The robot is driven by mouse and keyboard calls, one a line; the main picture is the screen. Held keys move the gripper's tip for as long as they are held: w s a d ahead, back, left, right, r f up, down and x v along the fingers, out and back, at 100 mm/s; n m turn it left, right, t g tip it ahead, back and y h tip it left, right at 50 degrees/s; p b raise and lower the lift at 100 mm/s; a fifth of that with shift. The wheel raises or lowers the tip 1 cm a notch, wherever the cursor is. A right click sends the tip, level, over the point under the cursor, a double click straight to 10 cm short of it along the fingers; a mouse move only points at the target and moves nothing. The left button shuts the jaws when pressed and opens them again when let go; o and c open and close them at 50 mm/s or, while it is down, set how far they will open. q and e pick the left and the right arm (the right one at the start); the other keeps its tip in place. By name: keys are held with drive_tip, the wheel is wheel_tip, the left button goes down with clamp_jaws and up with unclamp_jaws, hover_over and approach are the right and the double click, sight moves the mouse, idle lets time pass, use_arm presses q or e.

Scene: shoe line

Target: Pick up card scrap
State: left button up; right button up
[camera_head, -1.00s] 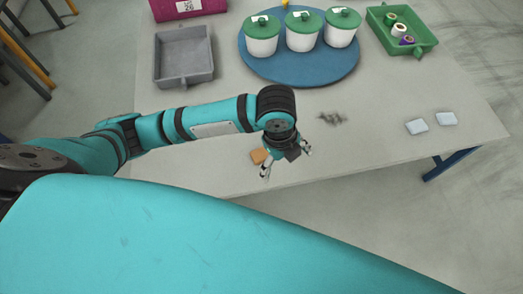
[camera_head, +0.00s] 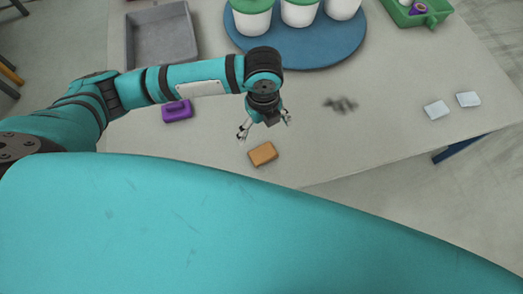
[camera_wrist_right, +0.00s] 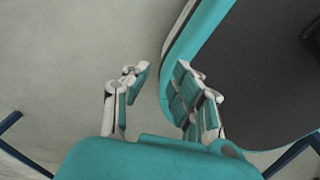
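No piece is clearly marked as card scrap. Two small flat whitish pieces, a left one (camera_head: 436,110) and a right one (camera_head: 468,99), lie apart on the right of the grey table (camera_head: 390,75). An orange-brown block (camera_head: 263,154) lies near the front edge. My left gripper (camera_head: 265,126) is over the table just behind that block, fingers spread and empty, well left of the whitish pieces. My right gripper (camera_wrist_right: 162,68) shows in the right wrist view with its fingers apart and nothing between them. It is hidden in the head view.
A purple block (camera_head: 177,111) lies beside my left forearm. A dark grey smudge or debris (camera_head: 341,105) is right of my left gripper. Behind are a grey tray (camera_head: 160,38), a blue round mat (camera_head: 300,62) with white tubs (camera_head: 300,13), and a green bin (camera_head: 432,17).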

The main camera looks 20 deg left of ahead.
use_arm(q)
hover_over(262, 152)
drive_tip(key=f, duration=1.1)
drive_tip(key=shift+s+d+f, duration=0.1)
drive_tip(key=shift+s+d, duration=0.15)
drive_tip(key=shift+s, duration=0.05)
drive_tip(key=shift+w+a+f+b, duration=0.1)
drive_tip(key=shift+w+f+b, duration=0.1)
drive_tip(key=shift+f, duration=1.1)
drive_tip(key=shift+w+a+f+b, duration=0.1)
drive_tip(key=shift+w+f+b, duration=0.1)
drive_tip(key=shift+f, duration=1.1)
drive_tip(key=c, duration=0.9)
